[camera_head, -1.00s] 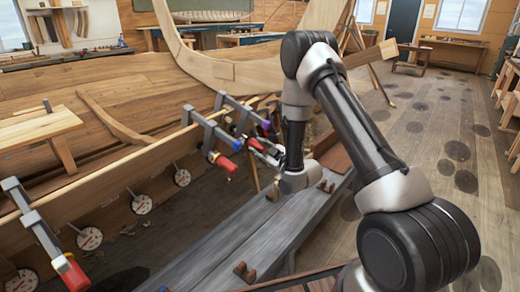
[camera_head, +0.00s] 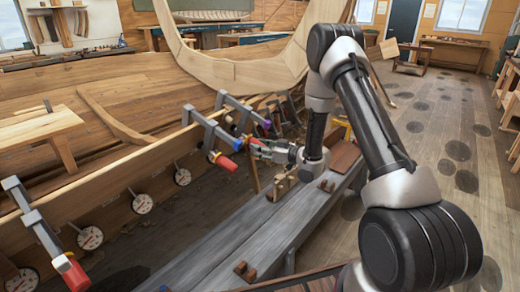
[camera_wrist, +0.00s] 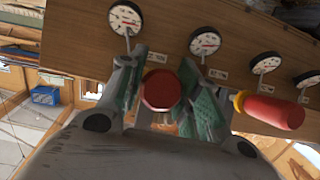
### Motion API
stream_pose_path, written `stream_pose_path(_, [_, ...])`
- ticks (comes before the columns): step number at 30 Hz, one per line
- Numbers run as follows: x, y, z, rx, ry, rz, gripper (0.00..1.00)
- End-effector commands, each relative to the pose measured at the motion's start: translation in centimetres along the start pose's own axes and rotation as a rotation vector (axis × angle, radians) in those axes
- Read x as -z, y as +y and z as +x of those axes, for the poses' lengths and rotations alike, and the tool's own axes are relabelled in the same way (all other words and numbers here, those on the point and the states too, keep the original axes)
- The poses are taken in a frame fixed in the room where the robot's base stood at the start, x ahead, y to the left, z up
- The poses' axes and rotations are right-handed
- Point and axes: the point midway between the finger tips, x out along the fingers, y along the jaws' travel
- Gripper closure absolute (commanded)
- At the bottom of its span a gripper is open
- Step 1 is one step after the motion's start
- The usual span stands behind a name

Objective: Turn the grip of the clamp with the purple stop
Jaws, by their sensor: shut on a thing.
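The clamp (camera_head: 247,110) with the purple stop (camera_head: 266,124) hangs on the plank edge of the hull, behind a nearer clamp. My gripper (camera_head: 257,147) is at its lower end, just below the purple stop. In the wrist view, a round red grip (camera_wrist: 162,90) sits end-on between the two green-padded fingers of my gripper (camera_wrist: 160,93), which is shut on it. The shaft behind the grip is hidden. In the head view my fingers mostly cover this grip.
The nearer clamp (camera_head: 208,128) has a blue stop (camera_head: 237,133) and a free red grip (camera_head: 227,163), close left of my gripper. A red grip with a yellow collar (camera_wrist: 270,110) is right of my fingers. Several dials (camera_head: 142,204) line the hull. A grey bench (camera_head: 225,240) runs below.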

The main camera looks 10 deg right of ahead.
Motion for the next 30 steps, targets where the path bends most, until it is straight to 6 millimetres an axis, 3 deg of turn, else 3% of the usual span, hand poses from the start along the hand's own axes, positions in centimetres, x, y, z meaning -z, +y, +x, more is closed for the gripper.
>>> stream_pose_path(17, [0.04,0.04,0.00,0.015,0.002,0.031,0.91])
stream_pose_path(18, [0.04,0.04,0.00,0.015,0.002,0.031,0.62])
stream_pose_path(21, [0.03,0.04,0.00,0.015,0.001,0.031,0.45])
stream_pose_path(30, [0.01,0.02,-0.06,0.015,0.001,0.031,0.45])
